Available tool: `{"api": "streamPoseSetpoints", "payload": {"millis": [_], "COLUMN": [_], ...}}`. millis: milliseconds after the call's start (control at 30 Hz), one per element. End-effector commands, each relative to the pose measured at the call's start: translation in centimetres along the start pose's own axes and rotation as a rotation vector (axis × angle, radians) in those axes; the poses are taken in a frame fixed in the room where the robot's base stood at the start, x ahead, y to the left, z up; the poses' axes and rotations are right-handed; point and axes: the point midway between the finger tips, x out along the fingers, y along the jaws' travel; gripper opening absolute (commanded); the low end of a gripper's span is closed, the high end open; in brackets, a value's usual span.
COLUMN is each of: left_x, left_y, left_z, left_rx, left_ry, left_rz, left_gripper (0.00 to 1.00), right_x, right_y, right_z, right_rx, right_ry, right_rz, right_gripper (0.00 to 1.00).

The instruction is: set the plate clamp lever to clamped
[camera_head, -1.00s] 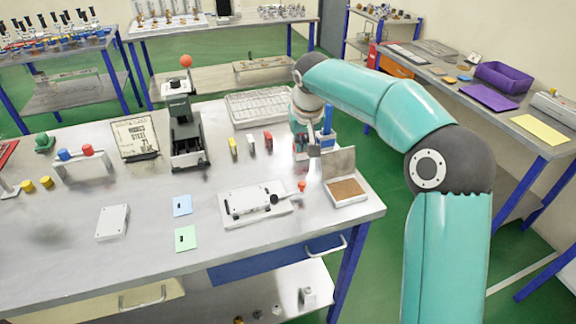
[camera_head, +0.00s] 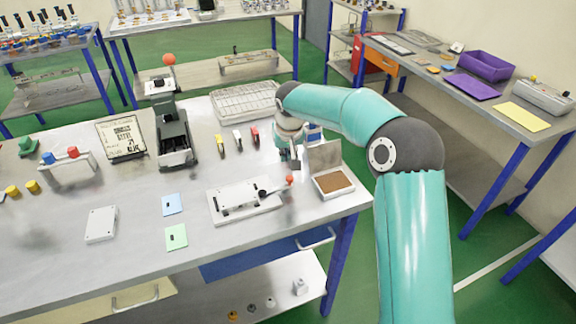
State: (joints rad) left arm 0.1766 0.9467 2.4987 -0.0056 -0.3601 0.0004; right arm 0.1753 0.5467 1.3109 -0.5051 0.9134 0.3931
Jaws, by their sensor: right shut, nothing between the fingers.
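The plate clamp (camera_head: 248,202) is a white plate fixture on the metal bench. Its lever (camera_head: 272,189) lies low toward the right and ends in an orange-red knob (camera_head: 290,180). My right gripper (camera_head: 294,166) is shut and empty, pointing down just behind the knob. It looks close to the knob, but I cannot tell whether they touch. My left gripper is out of view.
An open box with a brown pad (camera_head: 334,183) stands close to the right of the clamp. A dark press with a red ball (camera_head: 175,135) and small coloured blocks (camera_head: 238,138) are behind. Blue (camera_head: 172,205) and green (camera_head: 176,237) cards lie left.

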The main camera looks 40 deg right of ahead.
Motion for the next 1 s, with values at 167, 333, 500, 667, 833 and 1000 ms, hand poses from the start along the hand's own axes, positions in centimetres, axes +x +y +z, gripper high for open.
{"api": "streamPoseSetpoints", "payload": {"millis": [167, 333, 500, 667, 833, 1000], "left_x": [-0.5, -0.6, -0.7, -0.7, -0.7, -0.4], "left_y": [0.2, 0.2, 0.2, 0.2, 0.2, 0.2], "left_z": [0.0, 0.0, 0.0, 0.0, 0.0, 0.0], "left_rx": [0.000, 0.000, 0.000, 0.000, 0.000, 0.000], "left_ry": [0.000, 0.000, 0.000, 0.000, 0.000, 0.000], "left_rz": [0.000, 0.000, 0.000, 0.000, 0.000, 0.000], "left_gripper": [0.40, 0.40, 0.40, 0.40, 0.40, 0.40], "right_x": [0.8, 0.6, 0.5, 0.5, 0.5, 0.5], "right_y": [0.0, -0.1, -0.1, -0.1, -0.1, 0.2], "right_z": [1.4, 3.0, 3.8, 3.9, 3.9, 4.0], "right_rx": [-0.001, -0.001, -0.001, 0.000, 0.000, 0.010], "right_ry": [0.001, 0.000, 0.001, 0.001, 0.001, 0.002], "right_rz": [-0.001, -0.001, -0.001, -0.001, -0.001, 0.002], "right_gripper": [0.00, 0.00, 0.00, 0.00, 0.00, 0.00]}}
